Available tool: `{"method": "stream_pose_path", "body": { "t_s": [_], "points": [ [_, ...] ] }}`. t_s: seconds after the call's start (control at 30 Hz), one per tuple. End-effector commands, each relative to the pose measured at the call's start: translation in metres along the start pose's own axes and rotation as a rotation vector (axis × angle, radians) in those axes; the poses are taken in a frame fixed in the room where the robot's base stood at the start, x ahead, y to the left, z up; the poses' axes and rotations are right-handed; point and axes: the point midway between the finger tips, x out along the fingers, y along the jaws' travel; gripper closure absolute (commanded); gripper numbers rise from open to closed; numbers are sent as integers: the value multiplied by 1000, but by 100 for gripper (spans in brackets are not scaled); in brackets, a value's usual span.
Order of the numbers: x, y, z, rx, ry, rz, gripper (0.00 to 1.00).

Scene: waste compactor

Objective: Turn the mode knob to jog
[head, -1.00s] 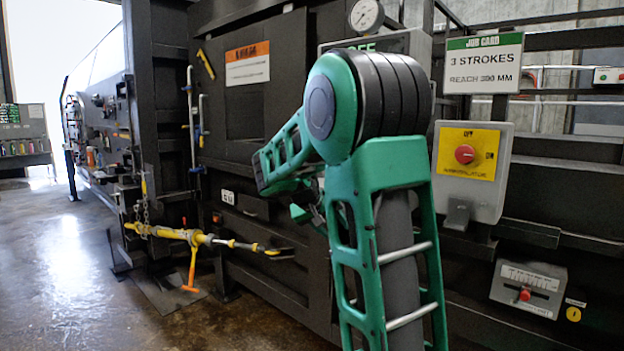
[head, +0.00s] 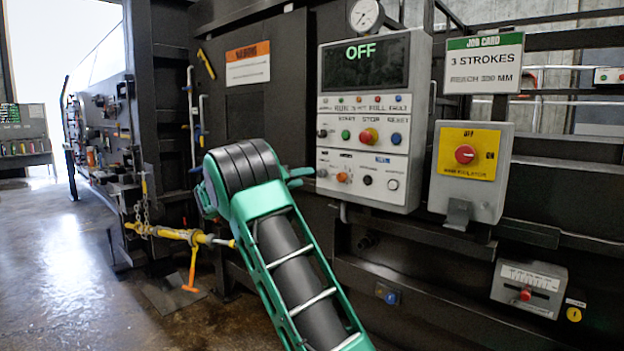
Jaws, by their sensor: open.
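The grey control panel (head: 410,180) stands right of centre in the head view, with a lit display (head: 366,63) reading OFF. Its controls include a small black knob (head: 322,133) at the left of the upper row and another black knob (head: 367,180) in the lower row. The labels are too small to tell which is the mode knob or where it points. I see nothing between the fingers.
The panel also carries a red stop button (head: 369,136), a green button (head: 346,135) and a blue button (head: 396,138). A yellow isolator box (head: 467,155) with a red knob is at the right. A pressure gauge (head: 366,14) sits above the panel. A yellow bar (head: 170,233) projects at the left.

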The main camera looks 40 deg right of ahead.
Motion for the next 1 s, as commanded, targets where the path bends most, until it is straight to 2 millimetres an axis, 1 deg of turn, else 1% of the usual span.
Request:
{"method": "stream_pose_path", "body": {
  "t_s": [0.03,0.2,0.4,0.5,0.6,0.87,0.9,0.93,0.97,1.0],
  "points": [
    [11,1,1,1,-2,3,55],
    [42,1,1,2,-2,2,55],
    [68,1,1,1,-2,1,55],
    [76,1,1,2,-2,0,55],
    [79,0,1,1,-2,-1,55],
    [80,0,1,1,-2,-1,55],
    [80,0,1,1,-2,-1,60],
    [80,0,1,1,-2,-1,67],
    [80,0,1,1,-2,-1,74],
    [80,0,1,1,-2,-1,84]
  ]
}}
